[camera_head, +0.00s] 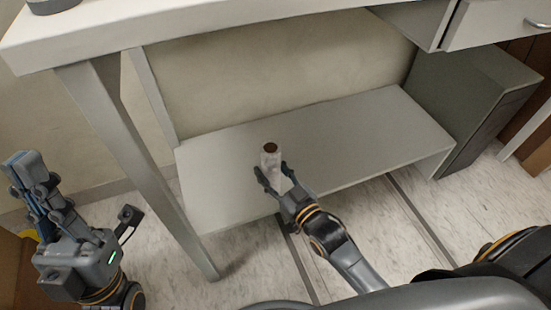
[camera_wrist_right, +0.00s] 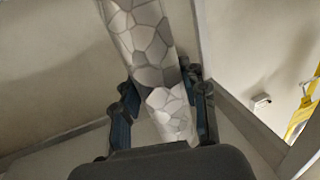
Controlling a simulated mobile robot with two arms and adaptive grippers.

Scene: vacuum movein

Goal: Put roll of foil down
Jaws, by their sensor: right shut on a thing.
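The roll of foil (camera_head: 271,158) is a pale cylinder with a brown core at its top end. It stands roughly upright at the lower shelf (camera_head: 370,130) under the table; whether its base touches the shelf I cannot tell. My right gripper (camera_head: 272,176) is shut on its lower part. In the right wrist view the roll (camera_wrist_right: 140,40) shows a grey and white cracked pattern and lies between the fingers of my right gripper (camera_wrist_right: 163,105). My left gripper (camera_head: 45,180) is at the far left, off the shelf, with nothing seen in it; its finger gap is unclear.
The table top (camera_head: 200,30) overhangs the shelf, and a slanted table leg (camera_head: 135,160) stands left of it. A grey box-like unit (camera_head: 465,100) stands at the shelf's right end, below a drawer (camera_head: 495,20). Most of the shelf is bare.

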